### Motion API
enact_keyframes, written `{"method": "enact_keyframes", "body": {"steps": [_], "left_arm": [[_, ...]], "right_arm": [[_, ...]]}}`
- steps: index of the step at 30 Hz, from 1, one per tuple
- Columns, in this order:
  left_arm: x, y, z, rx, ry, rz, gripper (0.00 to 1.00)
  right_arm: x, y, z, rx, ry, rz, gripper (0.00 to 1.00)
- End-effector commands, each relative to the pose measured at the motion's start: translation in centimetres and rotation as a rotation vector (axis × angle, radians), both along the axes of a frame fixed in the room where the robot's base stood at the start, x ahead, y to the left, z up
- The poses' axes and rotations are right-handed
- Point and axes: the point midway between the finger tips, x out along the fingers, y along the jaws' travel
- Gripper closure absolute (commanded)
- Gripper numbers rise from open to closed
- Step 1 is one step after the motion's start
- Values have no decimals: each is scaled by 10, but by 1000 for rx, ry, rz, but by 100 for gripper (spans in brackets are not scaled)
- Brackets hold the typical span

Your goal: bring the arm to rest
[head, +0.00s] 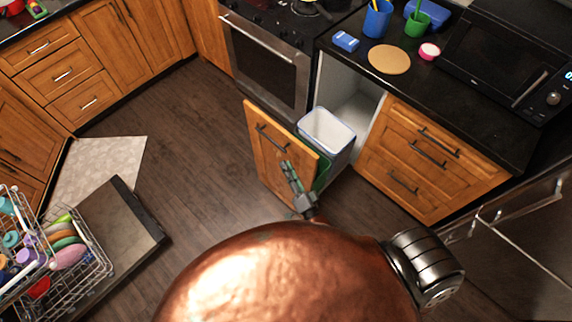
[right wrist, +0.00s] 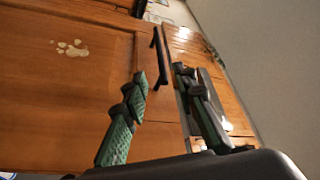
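My right gripper (head: 288,168) is in front of the open wooden cabinet door (head: 262,150), below and right of its dark bar handle (head: 272,139). In the right wrist view its two green-grey fingers (right wrist: 161,78) stand apart with nothing held between them. The dark handle (right wrist: 160,56) shows just past the gap between the fingertips; I cannot tell whether they touch it. My left gripper is not in view. My copper-coloured body covers the bottom middle of the head view.
A white bin (head: 328,130) stands in the open cabinet behind the door. The dishwasher door (head: 118,243) is lowered at left, beside a loaded dish rack (head: 85,265). An oven (head: 265,65) stands at the back. The wooden floor (head: 190,140) in the middle is clear.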

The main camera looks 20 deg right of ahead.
Motion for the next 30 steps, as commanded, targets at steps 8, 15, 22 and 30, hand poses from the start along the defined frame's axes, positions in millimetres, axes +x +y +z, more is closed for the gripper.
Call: {"method": "enact_keyframes", "body": {"steps": [8, 15, 22, 30], "left_arm": [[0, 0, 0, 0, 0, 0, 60], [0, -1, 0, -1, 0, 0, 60], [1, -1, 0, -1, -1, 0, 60], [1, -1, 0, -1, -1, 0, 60]], "right_arm": [[0, 0, 0, 0, 0, 0, 74], [-1, 0, -14, -26, 32, 3, 74], [-27, -3, -137, -250, 300, 45, 74], [-121, -27, -310, -581, 708, 176, 74]]}}
